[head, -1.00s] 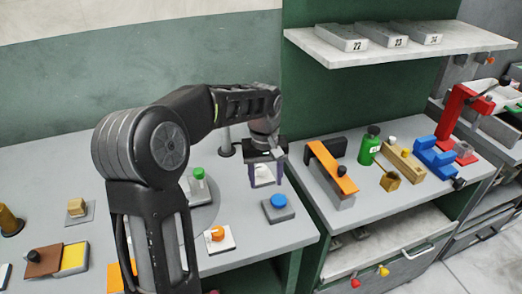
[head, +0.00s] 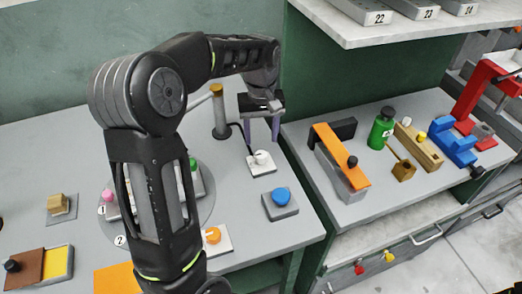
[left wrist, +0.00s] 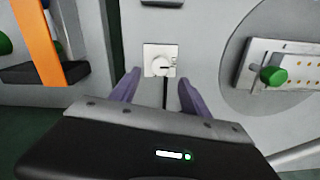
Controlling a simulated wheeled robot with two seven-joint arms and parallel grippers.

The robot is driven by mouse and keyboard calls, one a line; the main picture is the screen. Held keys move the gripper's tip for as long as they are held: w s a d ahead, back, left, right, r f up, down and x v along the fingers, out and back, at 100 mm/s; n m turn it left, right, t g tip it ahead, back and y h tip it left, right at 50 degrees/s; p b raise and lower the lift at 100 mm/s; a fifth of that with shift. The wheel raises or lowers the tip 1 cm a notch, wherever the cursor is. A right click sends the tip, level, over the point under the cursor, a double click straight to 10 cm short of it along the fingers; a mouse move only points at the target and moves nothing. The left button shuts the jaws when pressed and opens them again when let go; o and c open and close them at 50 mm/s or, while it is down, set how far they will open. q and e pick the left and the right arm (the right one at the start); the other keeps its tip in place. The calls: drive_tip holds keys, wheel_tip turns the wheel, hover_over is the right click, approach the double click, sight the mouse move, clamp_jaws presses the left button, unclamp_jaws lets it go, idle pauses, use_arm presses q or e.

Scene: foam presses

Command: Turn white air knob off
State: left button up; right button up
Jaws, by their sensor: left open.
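The white air knob (head: 261,158) sits on a small white square plate on the grey table, with a dark cable running from the plate toward the back. In the left wrist view the round knob (left wrist: 160,66) shows ahead of my fingers, with a small dark mark pointing right. My left gripper (head: 262,136) is open and empty, its purple fingers behind and above the knob in the head view. In the left wrist view its two fingertips (left wrist: 159,80) stand apart on either side, not touching the knob. My right gripper is not in view.
A blue button (head: 281,197) on a grey box and an orange knob (head: 213,236) on a white plate stand nearby. A grey post (head: 220,118) rises left of my gripper. A round grey disc (head: 112,236) carries a green knob (left wrist: 274,76). An orange-topped press (head: 340,158) stands right.

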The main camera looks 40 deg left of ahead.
sight(261, 154)
use_arm(q)
wheel_tip(261, 154, down, 7)
drive_tip(key=shift+f+p, duration=0.15)
drive_tip(key=shift+p, duration=0.45)
clamp_jaws()
idle(0.3)
